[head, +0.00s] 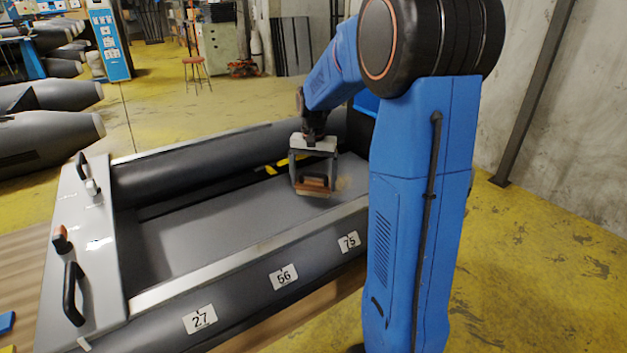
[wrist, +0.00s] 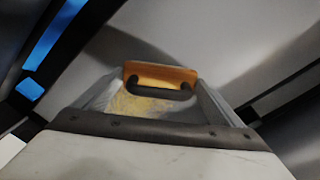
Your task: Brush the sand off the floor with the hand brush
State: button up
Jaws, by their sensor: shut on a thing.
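My gripper (head: 312,180) reaches down into the grey inflatable boat and is shut on the hand brush (head: 314,188), which has a wooden back. In the wrist view the brush's orange-brown wood (wrist: 178,73) and dark curved handle show between my fingers. The brush is low over the boat's grey floor (head: 215,225); I cannot tell whether its bristles touch. A faint tan patch of sand (head: 343,184) lies just right of the brush. In the wrist view a yellowish speckled patch (wrist: 138,105) shows below the wood, partly hidden by the brush and gripper.
The boat's near tube (head: 245,295) carries number tags, and its far tube (head: 190,165) runs behind the brush. A pale transom board (head: 85,235) with black handles closes the left end. Yellow straps lie by the far tube. The floor left of the brush looks clear.

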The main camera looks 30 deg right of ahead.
jog(key=shift+f, duration=0.95)
dwell(0.4)
jog(key=shift+d, duration=0.1)
jog(key=shift+d+r, duration=0.1)
jog(key=shift+d, duration=1.6)
jog(key=shift+w+d, duration=0.15)
jog(key=shift+d, duration=1.65)
jog(key=shift+w+d, duration=0.2)
jog(key=shift+d, duration=5.2)
jog(key=shift+w+a, duration=0.1)
jog(key=shift+w, duration=0.9)
jog(key=shift+s+a+f, duration=0.1)
jog(key=shift+a, duration=1.7)
jog(key=shift+s+a+f, duration=0.1)
jog(key=shift+a, duration=1.7)
jog(key=shift+s+a+r, duration=0.1)
jog(key=shift+a, duration=3.55)
